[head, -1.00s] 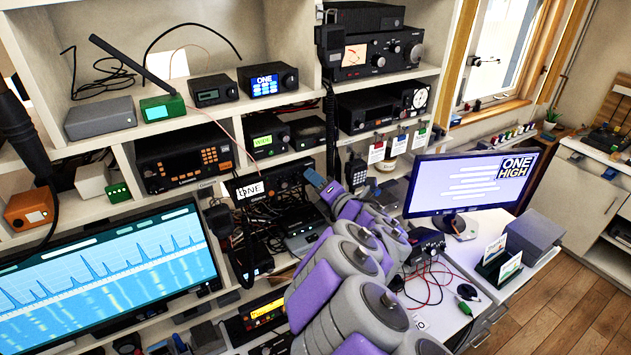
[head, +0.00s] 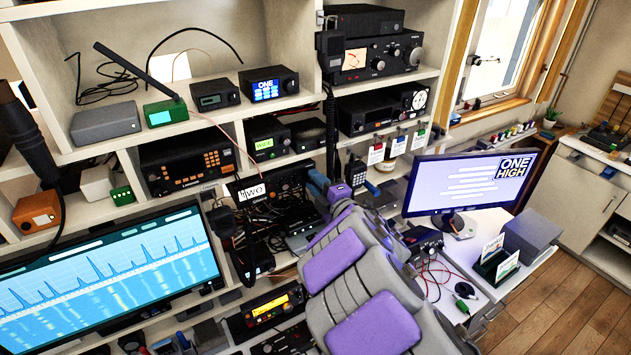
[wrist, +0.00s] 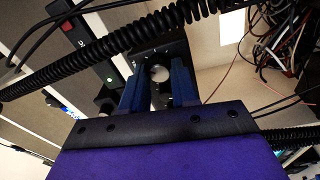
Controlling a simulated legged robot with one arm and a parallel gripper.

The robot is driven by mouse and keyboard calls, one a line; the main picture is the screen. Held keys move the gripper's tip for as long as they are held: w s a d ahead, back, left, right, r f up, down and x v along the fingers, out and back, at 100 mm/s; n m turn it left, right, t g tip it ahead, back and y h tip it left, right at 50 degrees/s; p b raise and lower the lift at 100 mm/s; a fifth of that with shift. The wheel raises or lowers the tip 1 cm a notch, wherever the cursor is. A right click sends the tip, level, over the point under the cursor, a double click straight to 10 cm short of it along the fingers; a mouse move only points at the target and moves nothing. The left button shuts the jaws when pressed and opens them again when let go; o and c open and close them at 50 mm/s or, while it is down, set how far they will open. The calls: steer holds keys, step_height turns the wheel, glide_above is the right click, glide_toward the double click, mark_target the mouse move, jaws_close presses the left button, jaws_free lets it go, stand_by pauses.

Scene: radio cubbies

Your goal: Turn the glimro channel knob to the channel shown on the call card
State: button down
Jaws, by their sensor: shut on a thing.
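The glimro radio (head: 284,181) is a dark unit in the middle cubby of the head view. A white label (head: 250,190) at its left appears to read TWO, partly obscured. My gripper (head: 318,184) is at the radio's right end. In the wrist view, the blue fingers of my gripper (wrist: 158,90) are on both sides of the round pale-faced channel knob (wrist: 159,73), shut on it. The knob is hidden in the head view. The monitor (head: 470,185) on the right reads ONE HIGH. I cannot tell which card is the call card.
A small radio (head: 268,84) above has a blue screen reading ONE. A black coiled cord (wrist: 100,50) crosses close to the fingers in the wrist view. Other radios fill the cubbies. A wide screen (head: 110,275) stands at left. Wooden floor (head: 560,300) is clear at right.

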steer(key=shift+f+m, duration=0.3)
steer(key=shift+f, duration=0.1)
steer(key=c, duration=0.9)
jaws_free()
steer(key=shift+r, duration=0.1)
steer(key=shift+o, duration=0.2)
steer(key=shift+r, duration=0.1)
